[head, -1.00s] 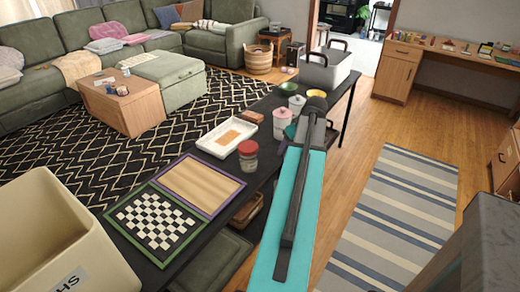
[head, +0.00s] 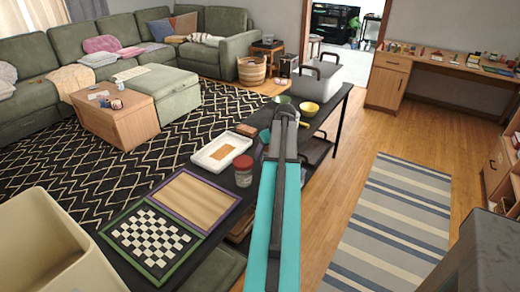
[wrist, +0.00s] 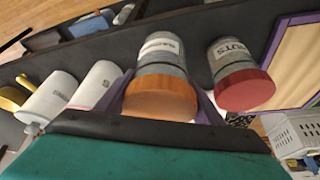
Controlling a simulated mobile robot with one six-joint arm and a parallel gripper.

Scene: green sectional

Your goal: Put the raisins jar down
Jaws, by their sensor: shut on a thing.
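The raisins jar (wrist: 161,75) is a glass jar with an orange lid and a pale label in the wrist view. My gripper (wrist: 163,103) is shut on it, with a purple finger on each side. The dark table top (wrist: 205,22) shows behind the jar; I cannot tell whether its base touches it. In the head view my arm hides the held jar. A red-lidded jar (head: 243,170) stands on the black table (head: 222,212); it also shows in the wrist view (wrist: 242,82), to the right of the raisins jar and apart from it.
Two white canisters (wrist: 48,97) (wrist: 97,86) stand left of the held jar in the wrist view.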

